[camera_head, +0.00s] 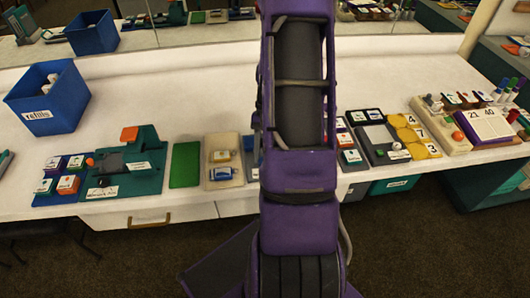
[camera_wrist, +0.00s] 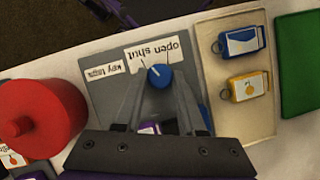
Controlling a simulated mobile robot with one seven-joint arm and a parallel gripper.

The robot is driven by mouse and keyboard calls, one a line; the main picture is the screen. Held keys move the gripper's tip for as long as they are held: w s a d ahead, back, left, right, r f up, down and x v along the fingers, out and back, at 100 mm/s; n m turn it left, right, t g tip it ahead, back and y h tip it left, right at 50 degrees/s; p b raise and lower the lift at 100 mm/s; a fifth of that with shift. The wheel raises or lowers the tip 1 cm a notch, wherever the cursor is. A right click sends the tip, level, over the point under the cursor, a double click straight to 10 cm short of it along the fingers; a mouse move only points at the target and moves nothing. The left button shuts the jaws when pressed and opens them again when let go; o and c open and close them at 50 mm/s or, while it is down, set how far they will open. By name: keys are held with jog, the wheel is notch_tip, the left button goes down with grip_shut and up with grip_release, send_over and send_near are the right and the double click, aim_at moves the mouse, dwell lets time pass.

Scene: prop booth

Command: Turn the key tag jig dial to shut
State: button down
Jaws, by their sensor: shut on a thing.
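The key tag jig (camera_wrist: 101,93) is a grey plate with a white "key tags" label and an upside-down "open shut" label (camera_wrist: 152,53). Its blue round dial (camera_wrist: 160,76) sits just below the "open shut" label in the wrist view. A small white mark on the dial shows on its upper left side, facing the label. My gripper (camera_wrist: 160,84) is shut on the dial, with one finger at each side. The fingers hide part of the plate and the dial's lower side. In the head view my arm covers most of the jig and the gripper.
Beside the jig, a beige tray (camera_wrist: 236,103) holds a blue tag (camera_wrist: 241,41) and a yellow tag (camera_wrist: 248,86). A green mat (camera_wrist: 300,65) lies beyond it. A large red knobbed object (camera_wrist: 45,110) stands close on the left. The blue refills bin (camera_head: 47,97) stands far left.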

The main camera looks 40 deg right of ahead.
jog(key=n, duration=0.2)
jog(key=n+g+h, duration=0.1)
jog(key=n, duration=0.1)
jog(key=shift+w+a+n+h, duration=0.1)
jog(key=shift+w+n+h, duration=0.05)
jog(key=shift+n+h, duration=0.2)
dwell(0.4)
jog(key=c, duration=0.5)
grip_release()
jog(key=p+v, duration=0.2)
jog(key=v, duration=1.5)
jog(key=shift+w, duration=0.25)
jog(key=shift+s+r, duration=0.1)
jog(key=shift+r, duration=0.05)
